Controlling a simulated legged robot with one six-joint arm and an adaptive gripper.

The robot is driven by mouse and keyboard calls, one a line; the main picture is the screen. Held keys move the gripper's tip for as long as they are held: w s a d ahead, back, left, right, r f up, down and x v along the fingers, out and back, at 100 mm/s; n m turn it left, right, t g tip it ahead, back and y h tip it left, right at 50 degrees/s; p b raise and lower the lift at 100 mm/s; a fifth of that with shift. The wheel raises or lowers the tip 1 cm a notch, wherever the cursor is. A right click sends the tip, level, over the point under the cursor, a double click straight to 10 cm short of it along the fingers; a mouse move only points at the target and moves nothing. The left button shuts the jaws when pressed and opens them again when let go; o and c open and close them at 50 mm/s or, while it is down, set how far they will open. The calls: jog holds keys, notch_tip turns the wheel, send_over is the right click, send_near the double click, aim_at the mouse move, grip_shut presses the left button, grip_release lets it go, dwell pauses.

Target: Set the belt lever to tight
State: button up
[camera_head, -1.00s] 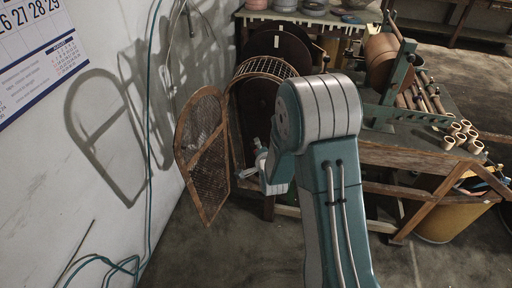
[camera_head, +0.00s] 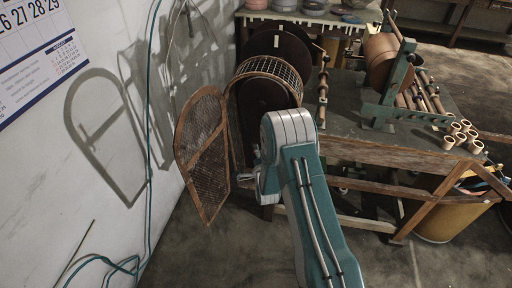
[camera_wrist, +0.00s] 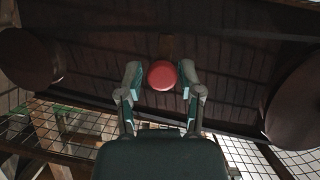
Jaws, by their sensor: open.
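In the wrist view, a round red knob (camera_wrist: 162,75) lies between the two fingers of my gripper (camera_wrist: 161,82), which are open on either side of it. A narrow brown bar shows behind the knob; this looks like the belt lever, but I cannot tell its setting. No finger clearly touches the knob. In the head view, my gripper (camera_head: 258,182) is mostly hidden by my arm, low in front of the mesh-guarded housing (camera_head: 265,68). The lever is not visible there.
The mesh door (camera_head: 203,150) stands open at the left of the housing. The wooden bench (camera_head: 385,152) with a winding drum (camera_head: 384,60) and loose spools (camera_head: 462,132) is at right. Dark discs (camera_wrist: 27,58) flank the view from the wrist. A hose hangs on the left wall.

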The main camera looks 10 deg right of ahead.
jog(key=w, duration=0.3)
jog(key=shift+w+f, duration=0.1)
jog(key=shift+w, duration=0.1)
jog(key=shift+c, duration=0.3)
grip_shut()
jog(key=shift+s+d+f, duration=0.1)
jog(key=shift+s+d, duration=0.3)
jog(key=shift+d, duration=0.4)
jog(key=shift+s+d+f, duration=0.1)
jog(key=shift+s+d, duration=0.3)
jog(key=shift+d, duration=0.4)
jog(key=shift+o, duration=0.3)
grip_release()
jog(key=shift+d, duration=0.2)
jog(key=shift+r, duration=0.1)
